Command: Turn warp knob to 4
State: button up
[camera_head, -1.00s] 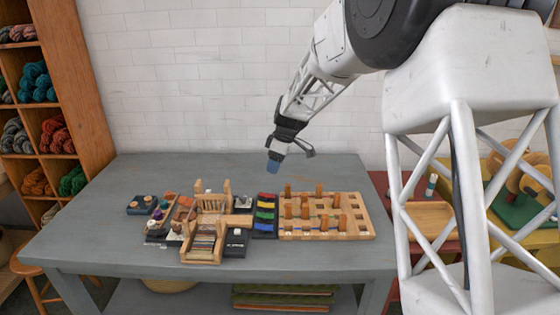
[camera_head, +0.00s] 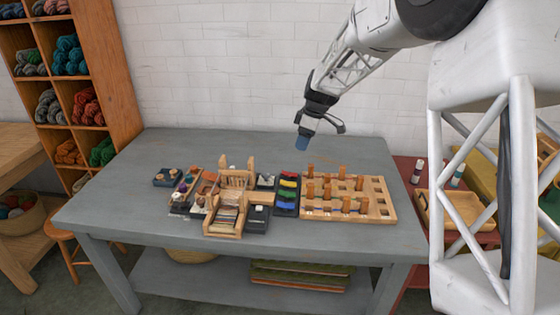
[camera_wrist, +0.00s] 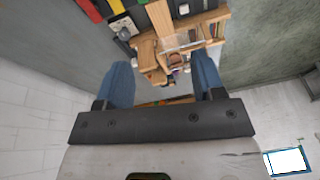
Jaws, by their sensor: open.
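A small wooden loom (camera_head: 228,205) stands at the front middle of the grey table. Small dark boxes with pale parts stand beside it, one at its front right (camera_head: 257,218) and one behind that (camera_head: 265,181). A dark blue box with two round wooden knobs (camera_head: 165,177) sits further left. I cannot read any scale, nor tell which part is the warp knob. My gripper (camera_head: 303,143) hangs above the back of the table, clear of everything. In the wrist view its blue fingers (camera_wrist: 163,80) are apart and empty, with the loom (camera_wrist: 180,45) beyond them.
A wooden peg board (camera_head: 380,213) with several upright pegs is on the right of the table. A dark rack of coloured strips (camera_head: 287,195) stands between it and the loom. The grey table (camera_head: 140,220) is bare at the left and back.

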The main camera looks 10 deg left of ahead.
jog(key=w+a+f+n+g, duration=0.1)
jog(key=w+a+f+n, duration=0.45)
jog(key=w+f, duration=0.3)
jog(key=n+g, duration=0.1)
jog(key=n, duration=0.4)
send_near(266, 174)
jog(key=f, duration=0.1)
jog(key=shift+w+f+m, duration=0.1)
jog(key=shift+f+m, duration=0.05)
jog(key=shift+m, duration=0.1)
jog(key=shift+x, duration=3.95)
jog(key=shift+a, duration=0.1)
jog(key=shift+c, duration=0.3)
jog(key=c, duration=0.8)
jog(key=shift+c, duration=0.2)
